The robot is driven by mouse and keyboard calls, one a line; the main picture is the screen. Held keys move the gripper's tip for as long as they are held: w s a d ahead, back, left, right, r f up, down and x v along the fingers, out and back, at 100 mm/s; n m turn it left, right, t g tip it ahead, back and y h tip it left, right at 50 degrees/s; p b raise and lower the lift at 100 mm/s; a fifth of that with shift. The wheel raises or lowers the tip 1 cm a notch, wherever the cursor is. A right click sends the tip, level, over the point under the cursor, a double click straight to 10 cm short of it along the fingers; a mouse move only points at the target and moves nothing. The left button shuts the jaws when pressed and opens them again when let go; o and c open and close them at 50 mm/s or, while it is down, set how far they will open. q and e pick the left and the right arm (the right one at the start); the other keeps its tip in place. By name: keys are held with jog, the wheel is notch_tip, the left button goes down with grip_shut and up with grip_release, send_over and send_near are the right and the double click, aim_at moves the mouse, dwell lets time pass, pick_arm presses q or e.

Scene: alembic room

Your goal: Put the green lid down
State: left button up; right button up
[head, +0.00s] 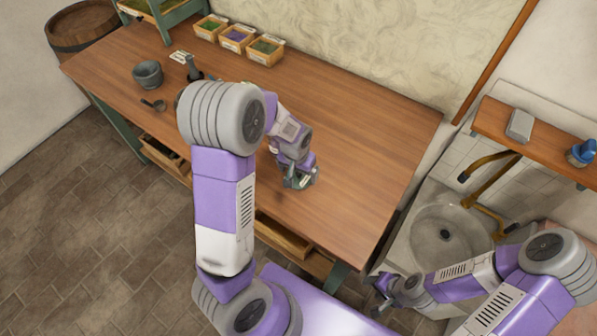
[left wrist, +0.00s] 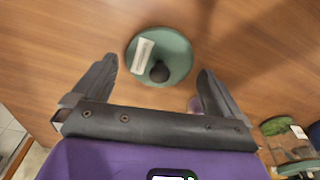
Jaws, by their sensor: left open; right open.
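The green lid (left wrist: 177,50) is a round disc with a dark knob and a white label. It shows in the left wrist view against the brown table top, just beyond and between the two fingers. My left gripper (head: 302,182) is over the front part of the table; it also shows in the left wrist view (left wrist: 160,88), open, with a gap between each finger and the lid. In the head view the lid cannot be clearly made out at the gripper. My right gripper (head: 378,292) is open and empty, low beside the sink.
The wooden table (head: 370,140) is clear to the right of my left gripper. A grey mortar (head: 148,74), a dark spoon (head: 155,105) and several small trays (head: 237,38) stand at the left and back. The sink (head: 440,235) is at the right, below a shelf (head: 540,140).

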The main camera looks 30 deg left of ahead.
aim_at(297, 181)
pick_arm(q)
notch_tip(297, 181, up, 11)
jog(key=s+p, duration=0.1)
jog(key=p, duration=0.1)
jog(key=shift+s, duration=0.2)
pick_arm(e)
notch_tip(297, 181, up, 2)
jog(key=shift+r, duration=0.2)
pick_arm(q)
jog(key=shift+d+f, duration=0.1)
jog(key=shift+f, duration=0.05)
